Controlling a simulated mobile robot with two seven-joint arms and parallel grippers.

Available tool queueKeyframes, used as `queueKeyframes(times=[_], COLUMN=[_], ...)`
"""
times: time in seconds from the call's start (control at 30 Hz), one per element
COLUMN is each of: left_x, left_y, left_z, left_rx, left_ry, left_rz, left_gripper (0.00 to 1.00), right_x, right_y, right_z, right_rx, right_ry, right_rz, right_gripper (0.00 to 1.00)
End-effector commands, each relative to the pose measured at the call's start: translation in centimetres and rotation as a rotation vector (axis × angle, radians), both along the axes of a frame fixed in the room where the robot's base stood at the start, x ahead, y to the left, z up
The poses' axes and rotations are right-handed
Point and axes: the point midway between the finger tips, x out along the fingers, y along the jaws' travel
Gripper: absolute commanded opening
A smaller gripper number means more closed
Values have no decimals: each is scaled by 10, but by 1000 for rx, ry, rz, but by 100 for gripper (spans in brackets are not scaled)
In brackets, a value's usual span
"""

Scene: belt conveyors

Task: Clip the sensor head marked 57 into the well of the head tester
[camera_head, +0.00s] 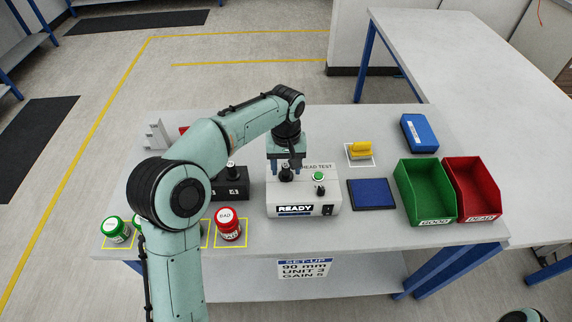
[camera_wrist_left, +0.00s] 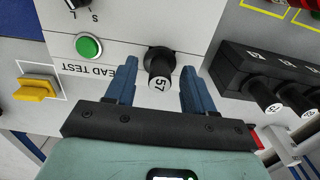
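The sensor head marked 57 (camera_wrist_left: 158,68) is a black cylinder with a white numbered cap. It stands on the top of the light grey head tester (camera_head: 280,200), at its well; how deep it sits cannot be told. It also shows in the camera_head view (camera_head: 286,174). My left gripper (camera_wrist_left: 159,82) is open, its two blue fingers on either side of the head with gaps visible. In the camera_head view the left gripper (camera_head: 286,160) points down over the tester. The tester has a green button (camera_head: 318,177) and a READY display (camera_head: 295,210). My right gripper is out of view.
A black rack (camera_wrist_left: 265,75) with other numbered heads stands beside the tester. Red (camera_head: 229,225) and green (camera_head: 116,230) lidded jars stand at the front left. A blue pad (camera_head: 372,194), yellow-handled tool (camera_head: 360,150), green bin (camera_head: 425,188) and red bin (camera_head: 473,188) are to the right.

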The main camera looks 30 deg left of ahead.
Motion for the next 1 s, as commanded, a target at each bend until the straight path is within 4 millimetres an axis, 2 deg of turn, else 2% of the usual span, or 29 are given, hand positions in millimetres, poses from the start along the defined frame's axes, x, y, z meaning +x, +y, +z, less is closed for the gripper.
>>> queueKeyframes(times=[0.17, 0.27, 0.7, 0.83, 1.0], left_x=[0, 1, 2, 1, 0], left_y=[0, 0, 0, 0, 0], left_z=[2, 13, 108, 125, 134], left_rx=[1, 0, 0, 0, 1], left_ry=[-1, -4, -6, -4, -1], left_rz=[0, 0, 1, 0, 0], left_gripper=[53, 53, 53, 53, 53], right_x=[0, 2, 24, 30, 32], right_y=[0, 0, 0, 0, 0], right_z=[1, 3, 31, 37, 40], right_rx=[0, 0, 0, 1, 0], right_ry=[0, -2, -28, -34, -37], right_rz=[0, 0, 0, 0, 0], right_gripper=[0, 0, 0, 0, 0])
